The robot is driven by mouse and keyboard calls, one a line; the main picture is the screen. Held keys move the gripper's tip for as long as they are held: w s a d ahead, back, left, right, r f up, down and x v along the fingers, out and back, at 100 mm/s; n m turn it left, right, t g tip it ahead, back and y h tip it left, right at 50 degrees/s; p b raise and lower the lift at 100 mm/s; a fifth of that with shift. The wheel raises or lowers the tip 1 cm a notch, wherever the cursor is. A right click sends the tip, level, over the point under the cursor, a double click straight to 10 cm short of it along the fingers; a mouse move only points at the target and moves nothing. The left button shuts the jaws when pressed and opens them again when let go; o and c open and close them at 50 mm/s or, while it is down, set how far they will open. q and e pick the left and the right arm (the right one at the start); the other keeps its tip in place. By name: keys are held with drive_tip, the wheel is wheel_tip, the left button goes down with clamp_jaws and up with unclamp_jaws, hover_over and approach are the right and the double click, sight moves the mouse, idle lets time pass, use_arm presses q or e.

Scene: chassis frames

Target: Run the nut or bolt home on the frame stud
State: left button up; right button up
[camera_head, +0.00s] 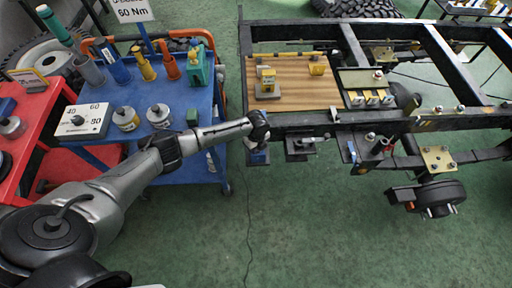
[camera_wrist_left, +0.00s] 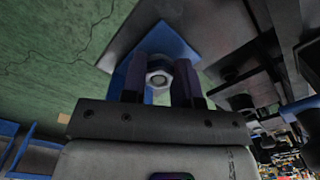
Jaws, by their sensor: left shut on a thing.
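My left gripper (camera_head: 258,143) is at the near left corner of the dark chassis frame (camera_head: 300,121), beside a small blue part (camera_head: 258,157). In the left wrist view, the gripper (camera_wrist_left: 160,85) has its two dark fingers on either side of a pale hexagonal nut (camera_wrist_left: 158,77). It is shut on the nut. A blue plate (camera_wrist_left: 165,40) lies right behind the nut. The gripper hides any stud, so I cannot tell how far the nut is on the thread. My right gripper is not in view.
A blue cart (camera_head: 205,130) with tools, cans and a dial box (camera_head: 83,120) stands left of the frame. A wooden board (camera_head: 290,85) with yellow parts lies on the frame. A black hub (camera_head: 430,197) sits at the right.

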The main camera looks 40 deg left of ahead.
use_arm(q)
drive_tip(key=shift+m, duration=0.3)
drive_tip(key=o, duration=1)
drive_tip(key=shift+c, duration=1.1)
drive_tip(key=n+p, duration=0.1)
drive_tip(key=n, duration=0.1)
drive_tip(key=n+p, duration=0.1)
drive_tip(key=n, duration=0.1)
drive_tip(key=n+p, duration=0.1)
drive_tip(key=p, duration=0.1)
drive_tip(key=shift+d+r+n, duration=0.15)
drive_tip(key=shift+r+n, duration=0.1)
drive_tip(key=shift+n, duration=0.15)
drive_tip(key=n+p, duration=0.2)
drive_tip(key=n, duration=0.3)
drive_tip(key=n+p, duration=0.2)
drive_tip(key=n, duration=0.4)
drive_tip(key=shift+f+n+p, duration=0.1)
drive_tip(key=shift+n+p, duration=0.2)
drive_tip(key=shift+p, duration=0.05)
drive_tip(key=n, duration=0.3)
drive_tip(key=shift+p, duration=0.4)
drive_tip(key=n, duration=0.3)
drive_tip(key=shift+f+n, duration=0.15)
drive_tip(key=shift+n, duration=0.25)
